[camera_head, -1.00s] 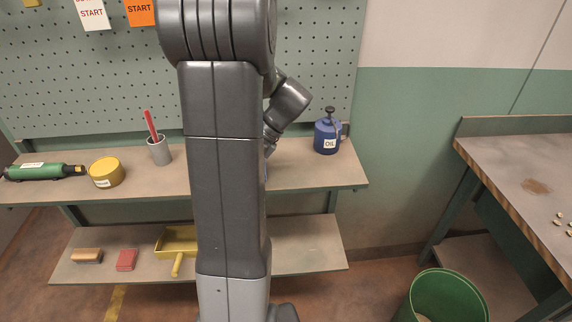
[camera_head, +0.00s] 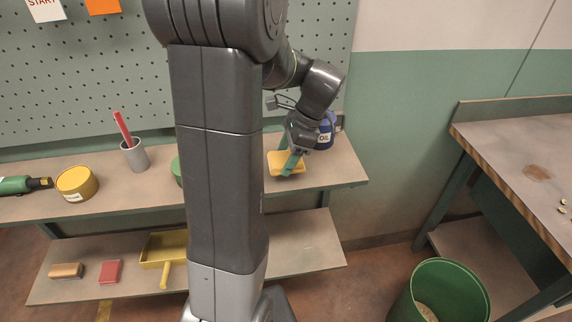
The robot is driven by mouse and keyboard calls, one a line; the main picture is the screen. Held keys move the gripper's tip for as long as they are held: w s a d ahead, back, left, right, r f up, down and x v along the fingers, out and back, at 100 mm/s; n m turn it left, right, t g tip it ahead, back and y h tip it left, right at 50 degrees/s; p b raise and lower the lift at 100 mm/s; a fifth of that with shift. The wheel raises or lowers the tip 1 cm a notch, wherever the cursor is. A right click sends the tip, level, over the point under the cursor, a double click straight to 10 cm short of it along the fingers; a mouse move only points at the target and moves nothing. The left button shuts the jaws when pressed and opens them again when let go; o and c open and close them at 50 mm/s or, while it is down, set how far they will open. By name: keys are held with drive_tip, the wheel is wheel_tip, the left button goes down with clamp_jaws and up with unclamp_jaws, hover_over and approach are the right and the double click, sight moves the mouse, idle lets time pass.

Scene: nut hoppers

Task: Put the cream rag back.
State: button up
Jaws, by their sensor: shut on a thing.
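My gripper (camera_head: 289,160) reaches down with its green fingers over the right part of the upper shelf. It is shut on a flat, yellowish piece that I take to be the cream rag (camera_head: 277,167). The fingers cover part of the rag. I cannot tell whether the rag touches the shelf or hangs just above it. The blue oil can (camera_head: 325,132) stands right behind my gripper and is partly hidden by it.
The upper shelf (camera_head: 335,165) is bare to the right of the rag. It also holds a grey cup (camera_head: 135,155), a yellow tin (camera_head: 76,183) and a green thing (camera_head: 177,172) half behind my arm. A yellow dustpan (camera_head: 163,249), red block (camera_head: 110,271) and brush (camera_head: 67,271) lie below. A green bin (camera_head: 440,285) stands right.

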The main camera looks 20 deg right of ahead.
wheel_tip(320, 180, down, 3)
drive_tip(key=shift+f, duration=0.15)
drive_tip(key=o, duration=0.9)
drive_tip(key=v, duration=1.2)
